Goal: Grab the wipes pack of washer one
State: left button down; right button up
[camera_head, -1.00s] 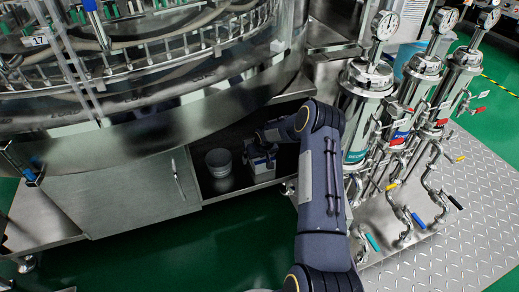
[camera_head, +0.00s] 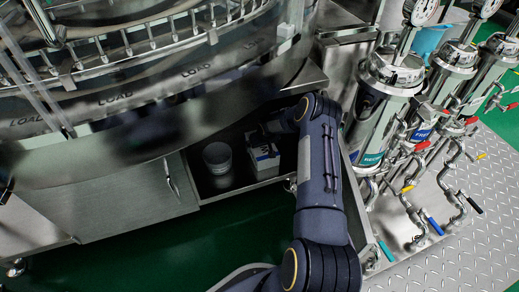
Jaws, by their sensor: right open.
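The wipes pack, a small white box with dark print (camera_head: 264,160), stands in the open compartment under the rotary washer (camera_head: 130,125). My right arm reaches into this compartment from the front right. My right gripper (camera_head: 266,137) is dark and small in the shade, at the top of the pack. Its fingers are hard to make out, and whether they touch the pack cannot be seen. My left gripper is not in view.
A grey round tub (camera_head: 217,158) stands just left of the pack in the same compartment. A closed steel cabinet door (camera_head: 130,200) is further left. Steel filter housings (camera_head: 384,100) with gauges and valves stand close to the right of my arm. Green floor (camera_head: 190,240) is clear in front.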

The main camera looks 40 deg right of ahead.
jog(key=shift+x, duration=0.95)
jog(key=shift+r, duration=0.1)
jog(key=c, duration=0.9)
jog(key=shift+r, duration=0.15)
